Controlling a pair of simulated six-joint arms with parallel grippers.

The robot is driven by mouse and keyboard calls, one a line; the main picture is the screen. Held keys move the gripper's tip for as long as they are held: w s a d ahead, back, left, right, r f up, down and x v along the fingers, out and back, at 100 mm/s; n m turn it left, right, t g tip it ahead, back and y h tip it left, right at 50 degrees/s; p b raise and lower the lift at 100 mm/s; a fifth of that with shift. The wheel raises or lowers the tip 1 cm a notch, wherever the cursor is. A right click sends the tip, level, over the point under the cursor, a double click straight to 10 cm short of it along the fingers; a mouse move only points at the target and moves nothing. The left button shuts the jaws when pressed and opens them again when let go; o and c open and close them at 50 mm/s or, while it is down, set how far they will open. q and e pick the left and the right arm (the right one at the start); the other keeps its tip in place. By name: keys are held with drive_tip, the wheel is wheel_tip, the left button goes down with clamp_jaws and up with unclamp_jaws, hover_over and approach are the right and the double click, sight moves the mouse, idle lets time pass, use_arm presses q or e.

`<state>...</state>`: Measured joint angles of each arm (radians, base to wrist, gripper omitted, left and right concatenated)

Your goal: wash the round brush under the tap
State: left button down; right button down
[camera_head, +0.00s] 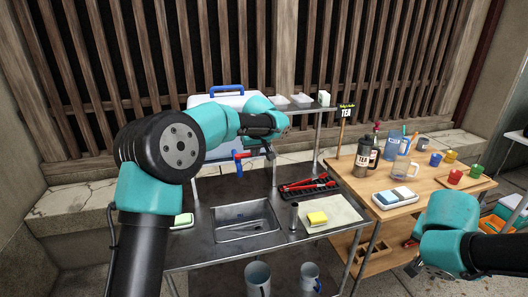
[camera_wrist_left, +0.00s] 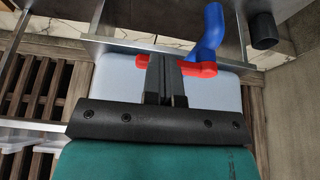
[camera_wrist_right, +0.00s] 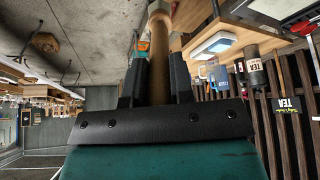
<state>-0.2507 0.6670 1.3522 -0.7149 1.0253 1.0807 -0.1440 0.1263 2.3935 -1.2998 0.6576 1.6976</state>
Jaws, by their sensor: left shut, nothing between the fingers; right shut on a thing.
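The tap has a blue spout (camera_head: 239,169) and a red handle (camera_head: 244,155), above the back of the metal sink (camera_head: 245,216). They also show in the left wrist view as a blue spout (camera_wrist_left: 209,35) and red handle (camera_wrist_left: 204,69). My left gripper (camera_head: 268,152) is shut and empty; its fingers overlap the red handle in the left wrist view, but contact is unclear. No water shows. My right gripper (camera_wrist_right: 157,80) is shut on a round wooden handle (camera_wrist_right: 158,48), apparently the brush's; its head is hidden. In the head view that gripper (camera_head: 413,268) is low, at the right.
A yellow sponge (camera_head: 317,218) lies on a pale mat right of the sink, beside a metal cylinder (camera_head: 294,216). A black rack (camera_head: 307,188) holds red-handled tools. The wooden tea table (camera_head: 350,172) stands between sink and right arm, with bottles and cups.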

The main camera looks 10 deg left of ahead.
use_arm(q)
drive_tip(key=shift+s+a+f, duration=0.1)
drive_tip(key=shift+f, duration=0.1)
drive_tip(key=shift+s, duration=0.7)
drive_tip(key=s+d+r, duration=0.2)
drive_tip(key=s+r, duration=0.5)
drive_tip(key=r, duration=0.2)
drive_tip(key=shift+s+d+r, duration=0.15)
drive_tip(key=shift+d+r, duration=0.15)
drive_tip(key=shift+f, duration=0.1)
idle(0.3)
